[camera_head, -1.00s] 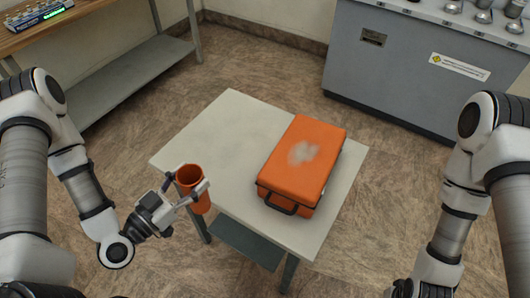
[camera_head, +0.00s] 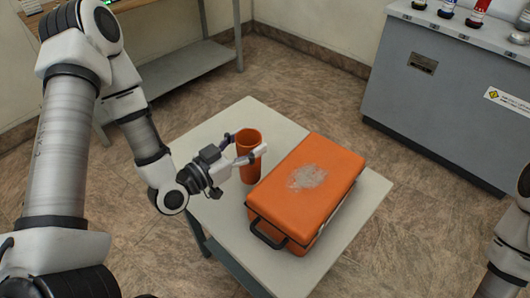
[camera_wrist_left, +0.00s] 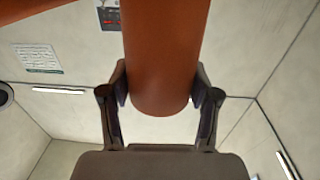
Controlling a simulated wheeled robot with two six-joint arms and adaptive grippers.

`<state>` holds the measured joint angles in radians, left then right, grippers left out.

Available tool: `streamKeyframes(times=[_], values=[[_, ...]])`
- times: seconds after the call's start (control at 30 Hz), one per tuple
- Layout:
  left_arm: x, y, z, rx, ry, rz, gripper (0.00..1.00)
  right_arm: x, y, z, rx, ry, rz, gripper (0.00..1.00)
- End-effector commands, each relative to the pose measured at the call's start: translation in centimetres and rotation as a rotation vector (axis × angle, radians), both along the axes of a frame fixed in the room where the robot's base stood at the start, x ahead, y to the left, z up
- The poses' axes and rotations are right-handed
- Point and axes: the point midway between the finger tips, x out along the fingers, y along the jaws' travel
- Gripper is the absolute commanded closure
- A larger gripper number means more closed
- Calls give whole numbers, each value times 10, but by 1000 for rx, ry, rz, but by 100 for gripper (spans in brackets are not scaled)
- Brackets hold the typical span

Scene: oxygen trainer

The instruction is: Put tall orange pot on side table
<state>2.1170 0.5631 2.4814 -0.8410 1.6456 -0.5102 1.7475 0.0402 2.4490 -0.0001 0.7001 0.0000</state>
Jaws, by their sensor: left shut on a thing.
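The tall orange pot (camera_head: 249,165) is upright over the left part of the white-topped side table (camera_head: 205,135), left of the orange case. My left gripper (camera_head: 243,147) is shut on the pot near its upper part, one finger on each side. In the left wrist view the pot (camera_wrist_left: 162,60) fills the gap between the fingers of the left gripper (camera_wrist_left: 162,95). I cannot tell whether the pot's base touches the table top. My right gripper is out of view; only part of my right arm shows at the right edge.
A large orange case (camera_head: 310,188) with a dark handle takes up much of the table, close to the pot's right. A grey cabinet (camera_head: 440,95) stands at the back right. A shelved bench (camera_head: 175,50) stands at the back left. The table's far corner is clear.

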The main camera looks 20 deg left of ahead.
Motion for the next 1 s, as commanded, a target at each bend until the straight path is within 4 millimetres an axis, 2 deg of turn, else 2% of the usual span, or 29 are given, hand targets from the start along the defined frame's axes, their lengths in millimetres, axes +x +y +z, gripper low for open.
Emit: streamKeyframes(times=[0.03, 0.1, 0.2, 0.3, 0.57, 0.87, 0.9, 0.93, 1.0], values=[[12, -4, -3, 7, -7, -6, 87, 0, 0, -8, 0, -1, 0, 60], [29, -7, 1, 8, -3, -6, 87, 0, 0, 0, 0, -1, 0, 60], [49, -10, -1, 6, -2, -4, 87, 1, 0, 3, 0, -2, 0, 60], [61, -12, -2, 3, -1, -2, 87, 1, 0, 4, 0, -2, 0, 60], [63, -12, -38, 0, 2, -2, 87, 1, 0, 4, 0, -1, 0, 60], [63, -12, -42, 0, 0, -1, 87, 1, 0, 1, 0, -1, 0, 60], [63, -12, -40, 0, 0, -1, 24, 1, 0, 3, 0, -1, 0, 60], [63, -12, -40, 0, 0, -1, 14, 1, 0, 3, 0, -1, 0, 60], [63, -12, -40, 0, 0, -1, 14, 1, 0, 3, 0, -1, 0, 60]])
